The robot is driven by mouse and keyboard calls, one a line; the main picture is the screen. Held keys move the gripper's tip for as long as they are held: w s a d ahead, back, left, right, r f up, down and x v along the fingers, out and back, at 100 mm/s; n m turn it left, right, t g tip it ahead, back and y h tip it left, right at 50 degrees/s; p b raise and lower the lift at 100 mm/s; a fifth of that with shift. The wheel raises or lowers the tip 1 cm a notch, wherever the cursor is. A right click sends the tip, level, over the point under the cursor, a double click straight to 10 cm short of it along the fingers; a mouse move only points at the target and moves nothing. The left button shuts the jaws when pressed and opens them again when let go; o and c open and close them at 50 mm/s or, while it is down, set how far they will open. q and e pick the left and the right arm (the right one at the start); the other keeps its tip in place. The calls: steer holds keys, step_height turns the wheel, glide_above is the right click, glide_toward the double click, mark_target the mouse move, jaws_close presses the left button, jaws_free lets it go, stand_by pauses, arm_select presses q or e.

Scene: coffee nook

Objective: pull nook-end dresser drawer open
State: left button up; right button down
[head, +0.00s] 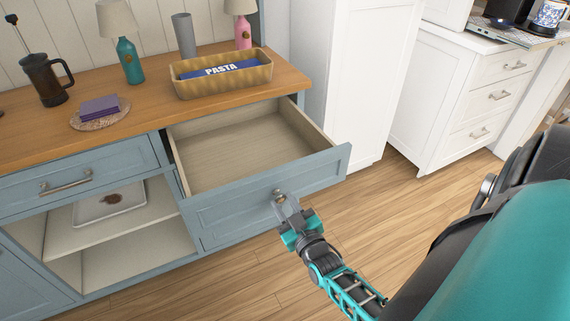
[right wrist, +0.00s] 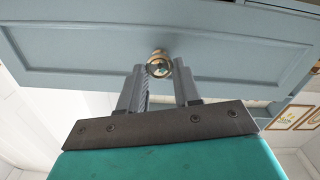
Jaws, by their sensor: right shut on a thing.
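The nook-end dresser drawer (head: 240,150) is pulled out from the blue dresser, and its empty wooden inside shows in the head view. Its blue front also fills the upper part of the right wrist view (right wrist: 90,50). My right gripper (head: 281,199) is at the drawer front, shut on its round brass knob (right wrist: 159,64). In the right wrist view the two fingers (right wrist: 160,82) stand on either side of the knob. My left gripper is in neither view.
The wooden dresser top (head: 150,114) bears a basket with a PASTA box (head: 222,76), lamps, a grey vase (head: 184,36), a dark press (head: 45,80) and purple items on a round mat. An open shelf (head: 130,225) is left of the drawer. White cabinets (head: 455,95) stand right. Wooden floor (head: 395,200) lies clear between.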

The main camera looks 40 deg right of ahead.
steer(key=c, duration=0.8)
jaws_free()
steer(key=shift+s, duration=0.1)
steer(key=v, duration=1.2)
steer(key=shift+s, duration=0.4)
steer(key=a+g+y, duration=0.2)
steer(key=a, duration=0.2)
steer(key=a+n+g+y, duration=0.1)
steer(key=a+g+y, duration=0.1)
steer(key=a, duration=0.2)
steer(key=a+f+n+g+y, duration=0.1)
steer(key=a+g+y, duration=0.1)
steer(key=a, duration=0.3)
steer(key=shift+w+f+g, duration=0.15)
steer(key=shift+w+g, duration=0.05)
steer(key=shift+g, duration=0.1)
